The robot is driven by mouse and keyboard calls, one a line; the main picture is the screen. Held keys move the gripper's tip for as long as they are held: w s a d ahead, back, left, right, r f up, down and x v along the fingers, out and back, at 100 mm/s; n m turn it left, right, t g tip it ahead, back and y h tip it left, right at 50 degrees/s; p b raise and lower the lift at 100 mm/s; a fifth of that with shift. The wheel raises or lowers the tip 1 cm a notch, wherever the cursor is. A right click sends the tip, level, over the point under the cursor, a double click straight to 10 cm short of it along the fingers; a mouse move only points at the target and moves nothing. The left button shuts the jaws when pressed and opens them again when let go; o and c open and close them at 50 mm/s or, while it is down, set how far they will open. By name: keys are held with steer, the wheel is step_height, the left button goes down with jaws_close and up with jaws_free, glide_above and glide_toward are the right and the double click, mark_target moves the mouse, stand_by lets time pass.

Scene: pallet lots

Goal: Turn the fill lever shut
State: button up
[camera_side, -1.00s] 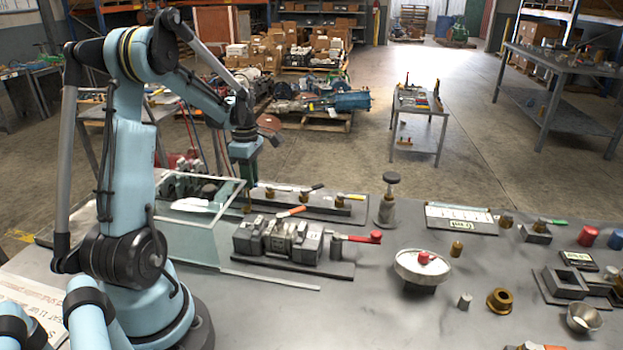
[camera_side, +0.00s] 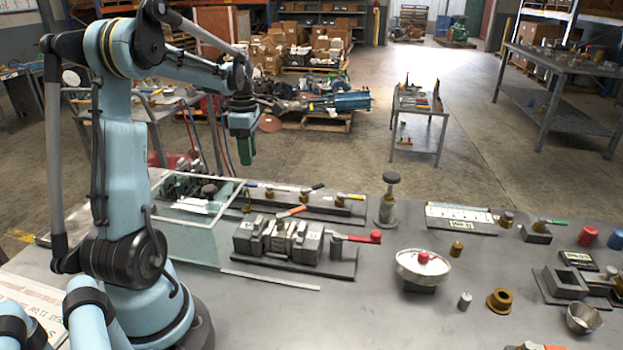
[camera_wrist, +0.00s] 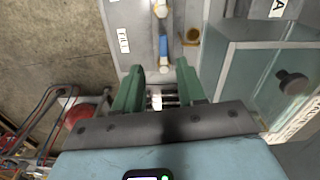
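A blue-handled lever (camera_wrist: 163,46) lies on a grey plate in the wrist view, just ahead of my fingers, with a white label reading FILL (camera_wrist: 122,40) to its left. It points up the picture, roughly along the plate. The lever's exact turn is hard to tell.
In the side view a grey clamp block with a red-handled lever (camera_side: 362,238) sits in front of the row. A dark post (camera_side: 389,205) stands to the right.

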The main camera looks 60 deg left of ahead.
step_height(320, 180, up, 5)
steer(key=w+d+r+m+t+y, duration=0.1)
steer(key=w+d+m+t, duration=0.15)
steer(key=d+m, duration=0.8)
steer(key=s+d+f+m+t, duration=0.1)
steer(key=d+m+t, duration=0.1)
steer(key=d+m, duration=0.6)
steer(key=d+f+m+t, duration=0.2)
steer(key=d+m, duration=0.7)
steer(key=d, duration=0.1)
steer(key=shift+s+h, duration=0.3)
steer(key=shift+s, duration=0.05)
steer(key=shift+m, duration=0.25)
steer(key=shift+s+d+f+m+t, duration=0.2)
steer(key=shift+s+d+f, duration=0.1)
steer(key=shift+d, duration=0.3)
steer(key=shift+s+d+f+m+t, duration=0.15)
steer(key=shift+s+d+f, duration=0.15)
steer(key=shift+d, duration=0.25)
